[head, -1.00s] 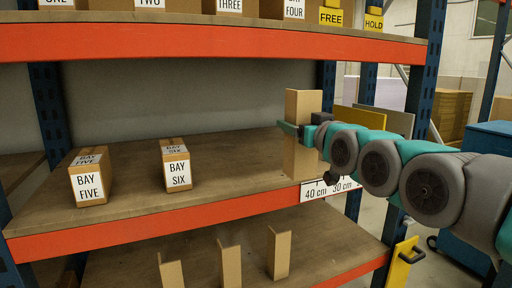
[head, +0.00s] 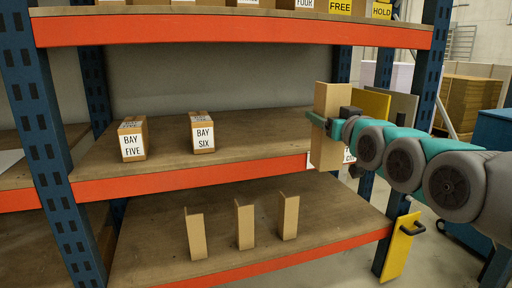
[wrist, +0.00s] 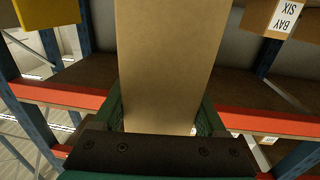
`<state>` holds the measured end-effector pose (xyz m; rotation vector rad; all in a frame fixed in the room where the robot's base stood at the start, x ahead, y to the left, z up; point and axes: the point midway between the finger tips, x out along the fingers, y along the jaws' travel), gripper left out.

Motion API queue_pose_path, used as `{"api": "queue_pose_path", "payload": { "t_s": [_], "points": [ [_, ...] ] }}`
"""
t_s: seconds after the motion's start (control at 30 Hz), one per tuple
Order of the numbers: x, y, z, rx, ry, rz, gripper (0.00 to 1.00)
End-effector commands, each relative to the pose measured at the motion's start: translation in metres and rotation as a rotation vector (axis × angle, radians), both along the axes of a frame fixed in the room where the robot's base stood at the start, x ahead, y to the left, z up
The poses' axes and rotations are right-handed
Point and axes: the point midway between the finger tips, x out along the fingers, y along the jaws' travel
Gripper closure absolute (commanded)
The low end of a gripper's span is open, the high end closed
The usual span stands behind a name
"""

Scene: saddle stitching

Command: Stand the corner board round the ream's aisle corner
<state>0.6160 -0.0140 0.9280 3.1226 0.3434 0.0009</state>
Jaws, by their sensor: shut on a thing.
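My gripper (head: 326,122) is shut on a tall brown cardboard corner board (head: 327,101) and holds it upright at the right end of the middle shelf. The board's lower end overlaps the shelf's front edge in the picture; I cannot tell whether it touches anything. In the wrist view the corner board (wrist: 165,62) fills the middle, between the two green fingers of my gripper (wrist: 160,118). Three similar corner boards, left (head: 196,236), middle (head: 245,226) and right (head: 288,217), stand on the lower shelf.
Boxes marked BAY FIVE (head: 133,140) and BAY SIX (head: 202,133) stand on the middle shelf (head: 255,130), with bare wood to their right. A blue rack post (head: 425,90) stands behind my arm. A yellow handled panel (head: 402,246) hangs at the lower right.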

Motion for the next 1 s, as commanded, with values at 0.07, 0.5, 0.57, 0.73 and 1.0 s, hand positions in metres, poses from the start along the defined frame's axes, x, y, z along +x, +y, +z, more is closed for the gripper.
{"api": "queue_pose_path", "payload": {
  "t_s": [0.07, 0.5, 0.57, 0.73, 1.0],
  "points": [
    [0.008, -0.002, -0.012, 0.001, 0.005, -0.003, 0.82],
    [0.055, -0.014, -0.101, 0.003, 0.009, 0.003, 0.82],
    [0.062, -0.016, -0.121, 0.005, 0.010, 0.011, 0.82],
    [0.076, -0.018, -0.176, 0.006, 0.007, 0.043, 0.82],
    [0.082, -0.018, -0.257, 0.003, 0.006, 0.108, 0.82]
  ]
}}
